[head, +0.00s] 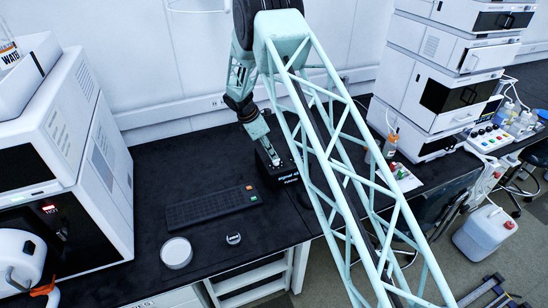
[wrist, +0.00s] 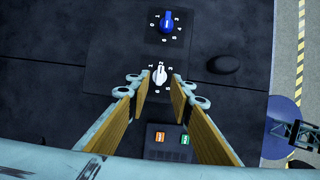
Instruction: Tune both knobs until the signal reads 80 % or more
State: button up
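A dark control box (head: 288,181) stands on the black bench, and its front carries white text that seems to begin with "signal"; the number is too small to read surely. In the wrist view, a blue knob (wrist: 167,22) and a white knob (wrist: 159,74) sit in line on dark panels, each ringed by white numerals. Both pointers look roughly along the line of the two knobs. My gripper (wrist: 160,88) is open, with its fingers on either side of the white knob and gaps showing. In the head view, my gripper (head: 271,157) is over the box and hides the knobs.
A black keyboard (head: 212,205) with orange and green keys lies left of the box. A round white-topped container (head: 176,252) and a small grey object (head: 233,239) are in front. White instrument stacks stand left (head: 75,150) and right (head: 425,90). Bare bench lies behind the keyboard.

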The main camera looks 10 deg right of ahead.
aim_at(276, 162)
jog(key=shift+x, duration=1.9)
grip_shut()
